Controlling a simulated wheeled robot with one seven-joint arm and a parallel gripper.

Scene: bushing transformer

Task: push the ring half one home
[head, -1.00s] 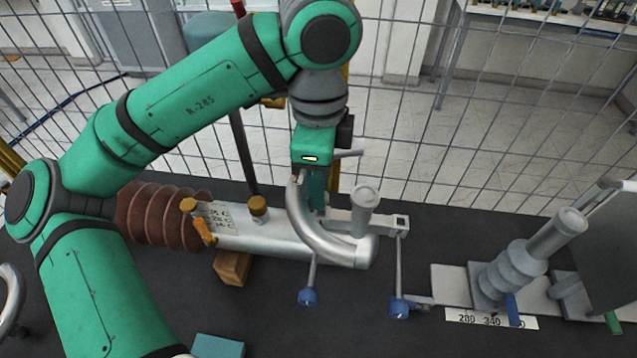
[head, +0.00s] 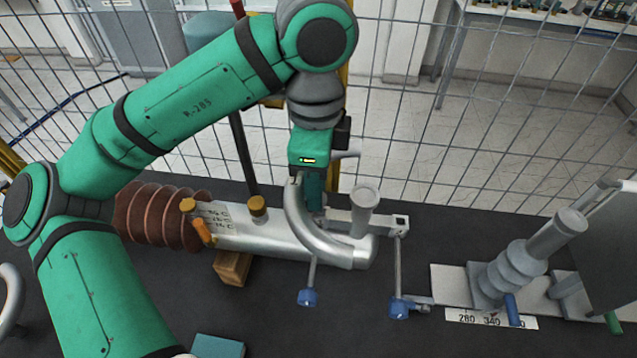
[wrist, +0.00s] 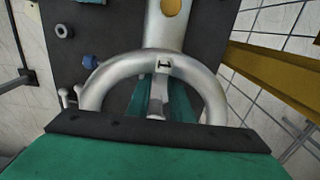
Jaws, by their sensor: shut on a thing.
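The ring half one, a thick silver-grey curved half (head: 300,220), stands at the right end of the silver bushing tube (head: 255,232). Its lower end reaches the front right near a grey upright post (head: 364,212). My gripper (head: 316,203) comes down from above with green fingers inside the curve, shut on the ring half. In the wrist view the ring half (wrist: 100,80) arches around the fingers (wrist: 157,105), with the tube (wrist: 165,30) meeting its crown. The grip contact is partly hidden, and I cannot tell whether a gap remains at the seat.
Blue-knobbed rods (head: 308,297) stand in front of the ring half. A wooden block (head: 232,267) supports the tube, and brown ribbed insulation (head: 160,215) lies left. A grey stepped fixture (head: 515,270) stands right on a scale plate. A wire fence (head: 480,120) runs behind.

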